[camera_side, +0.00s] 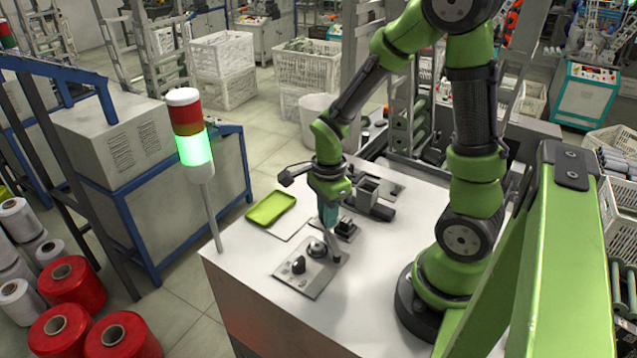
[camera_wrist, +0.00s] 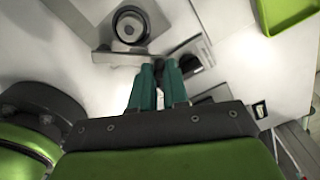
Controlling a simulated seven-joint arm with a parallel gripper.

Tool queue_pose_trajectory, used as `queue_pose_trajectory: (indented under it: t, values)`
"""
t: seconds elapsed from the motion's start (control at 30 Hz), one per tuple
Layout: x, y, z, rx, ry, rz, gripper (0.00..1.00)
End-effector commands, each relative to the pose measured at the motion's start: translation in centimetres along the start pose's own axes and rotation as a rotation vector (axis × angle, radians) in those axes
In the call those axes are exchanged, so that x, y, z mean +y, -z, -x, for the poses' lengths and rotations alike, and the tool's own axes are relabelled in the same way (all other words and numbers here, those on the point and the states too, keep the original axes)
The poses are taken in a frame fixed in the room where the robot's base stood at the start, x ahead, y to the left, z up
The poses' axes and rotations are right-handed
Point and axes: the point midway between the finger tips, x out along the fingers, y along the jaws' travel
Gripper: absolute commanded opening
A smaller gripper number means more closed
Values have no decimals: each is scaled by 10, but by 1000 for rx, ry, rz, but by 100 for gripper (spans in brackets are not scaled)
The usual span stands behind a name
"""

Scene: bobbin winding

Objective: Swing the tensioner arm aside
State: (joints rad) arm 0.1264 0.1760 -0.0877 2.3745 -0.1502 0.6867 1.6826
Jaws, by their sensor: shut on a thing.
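My gripper (camera_side: 328,226) points down over the white table with its teal fingers close together. It is shut on the tensioner arm, a grey bar (camera_side: 335,247) that shows just below the fingertips at the right edge of a metal plate (camera_side: 318,285). In the wrist view the teal fingertips (camera_wrist: 160,66) meet the end of a flat grey bar (camera_wrist: 115,58); the gripped part is mostly hidden between them. A black round knob (camera_side: 298,265) stands on the plate. A round dark-rimmed part (camera_wrist: 130,24) shows beside the bar in the wrist view.
A green tray (camera_side: 270,208) lies on the table's far left, also at the wrist view's upper right (camera_wrist: 288,12). Small dark and grey fixtures (camera_side: 370,195) stand behind my gripper. A signal tower (camera_side: 190,135) with its green lamp lit rises at the table's left corner. The table front is clear.

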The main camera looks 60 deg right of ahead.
Motion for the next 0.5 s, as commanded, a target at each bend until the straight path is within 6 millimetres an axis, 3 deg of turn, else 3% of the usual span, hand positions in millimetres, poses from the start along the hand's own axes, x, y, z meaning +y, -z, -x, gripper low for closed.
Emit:
queue_pose_trajectory:
  t: [0.5]
  values:
    - [5,10,0,0,0,-1,4]
